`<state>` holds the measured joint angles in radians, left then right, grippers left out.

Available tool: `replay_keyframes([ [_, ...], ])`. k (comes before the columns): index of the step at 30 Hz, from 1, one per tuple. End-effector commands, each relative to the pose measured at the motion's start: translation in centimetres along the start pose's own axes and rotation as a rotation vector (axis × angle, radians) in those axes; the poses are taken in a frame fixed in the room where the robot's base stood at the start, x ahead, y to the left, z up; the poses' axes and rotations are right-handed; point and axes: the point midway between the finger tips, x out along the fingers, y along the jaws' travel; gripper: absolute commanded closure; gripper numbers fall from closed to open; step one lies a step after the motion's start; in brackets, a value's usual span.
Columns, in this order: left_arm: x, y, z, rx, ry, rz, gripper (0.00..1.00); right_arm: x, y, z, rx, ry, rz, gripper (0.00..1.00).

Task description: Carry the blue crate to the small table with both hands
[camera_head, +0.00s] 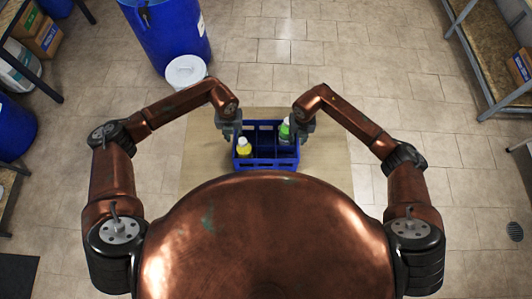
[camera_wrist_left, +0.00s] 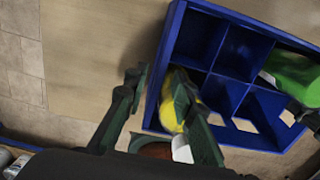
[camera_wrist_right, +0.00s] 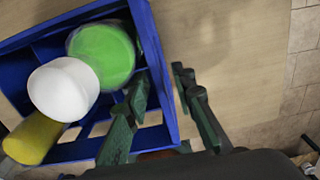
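The blue crate (camera_head: 266,163) stands on a light wooden tabletop (camera_head: 335,165) in front of my body. It has several compartments. A yellow bottle (camera_head: 244,150) is in its left part and a green-and-white bottle (camera_head: 285,131) in its right part. My left gripper (camera_head: 230,128) is at the crate's left wall, and my right gripper (camera_head: 302,126) is at its right wall. In the left wrist view the fingers (camera_wrist_left: 158,92) are apart on either side of the crate wall. In the right wrist view the fingers (camera_wrist_right: 165,100) also straddle a wall, with gaps showing.
A large blue drum (camera_head: 165,35) and a white lidded bucket (camera_head: 186,71) stand beyond the tabletop at the left. Shelves with boxes (camera_head: 43,38) line the left, and a shelf (camera_head: 500,40) stands at the right. Tiled floor is open beyond and to the right.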

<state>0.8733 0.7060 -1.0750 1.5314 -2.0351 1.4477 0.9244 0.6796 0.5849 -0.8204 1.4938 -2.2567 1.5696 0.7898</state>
Motion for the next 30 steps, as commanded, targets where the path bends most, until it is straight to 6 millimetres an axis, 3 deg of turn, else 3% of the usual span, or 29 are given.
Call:
replay_keyframes([
  [6,-4.8,0.0,0.1,0.002,-0.004,-0.001,0.76,0.0,0.0,0.0,0.0,0.0,0.0,0.76],
  [12,-8.1,0.0,0.1,0.001,-0.001,0.001,0.76,0.0,0.0,0.0,0.0,0.0,0.0,0.76],
  [20,-9.6,0.0,0.0,0.001,0.0,0.001,0.76,-0.7,0.0,0.1,0.0,-0.001,0.0,0.76],
  [30,-9.5,0.0,0.0,0.001,0.001,0.0,0.76,-7.1,0.0,0.2,-0.002,-0.005,0.0,0.76],
])
